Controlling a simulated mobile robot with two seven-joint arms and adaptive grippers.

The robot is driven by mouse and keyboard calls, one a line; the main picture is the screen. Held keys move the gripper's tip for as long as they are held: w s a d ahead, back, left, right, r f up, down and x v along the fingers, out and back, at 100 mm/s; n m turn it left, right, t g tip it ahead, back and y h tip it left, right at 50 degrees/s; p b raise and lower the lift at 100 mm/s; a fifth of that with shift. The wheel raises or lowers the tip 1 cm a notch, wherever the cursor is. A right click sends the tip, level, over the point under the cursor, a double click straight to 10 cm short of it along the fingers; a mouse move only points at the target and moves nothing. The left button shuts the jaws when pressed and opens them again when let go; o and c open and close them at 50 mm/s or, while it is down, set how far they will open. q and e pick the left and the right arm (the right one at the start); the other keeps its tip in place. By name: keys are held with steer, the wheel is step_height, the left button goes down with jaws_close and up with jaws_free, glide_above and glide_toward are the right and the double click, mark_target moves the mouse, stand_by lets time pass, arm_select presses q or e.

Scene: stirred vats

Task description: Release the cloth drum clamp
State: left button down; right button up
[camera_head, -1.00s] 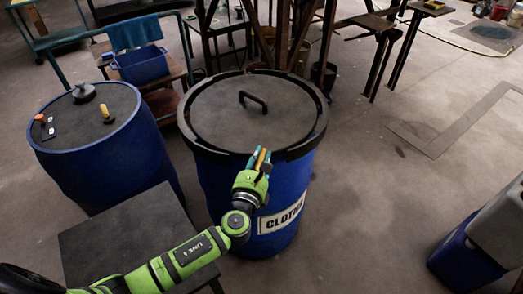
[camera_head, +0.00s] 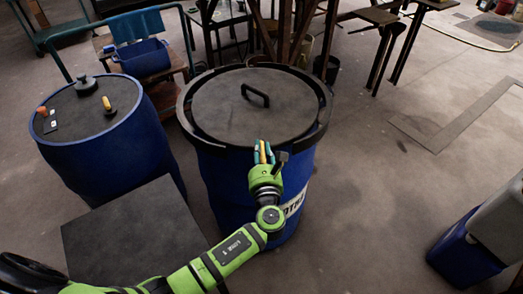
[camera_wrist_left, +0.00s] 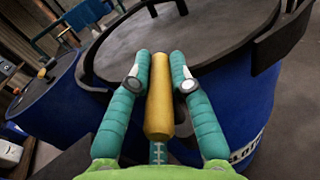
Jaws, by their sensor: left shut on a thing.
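The blue cloth drum (camera_head: 222,190) stands in the middle of the head view with a dark lid (camera_head: 228,105) and lid handle (camera_head: 256,94). A black clamp ring (camera_head: 324,118) runs around its rim. My left gripper (camera_head: 263,150) is at the drum's near side, by the rim. In the left wrist view its teal fingers (camera_wrist_left: 158,80) are shut on a yellow clamp lever handle (camera_wrist_left: 159,105), one on each side. A black piece of the ring (camera_wrist_left: 284,36) stands out at the right there. The drum's label (camera_head: 294,203) is partly hidden by my arm. My right gripper is not in view.
A second blue drum (camera_head: 100,140) with small items on top stands at the left. A dark low table (camera_head: 130,230) is in front of it. A cart with a blue bin (camera_head: 142,60) is behind. A blue-and-grey container (camera_head: 470,250) stands at the right. The floor between is clear.

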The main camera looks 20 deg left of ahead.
arm_select(q)
steer(key=shift+w+a+r, duration=0.1)
steer(key=shift+r, duration=0.3)
steer(key=c, duration=1.1)
jaws_free()
steer(key=shift+f, duration=0.15)
steer(key=shift+f, duration=0.1)
steer(key=v, duration=1.2)
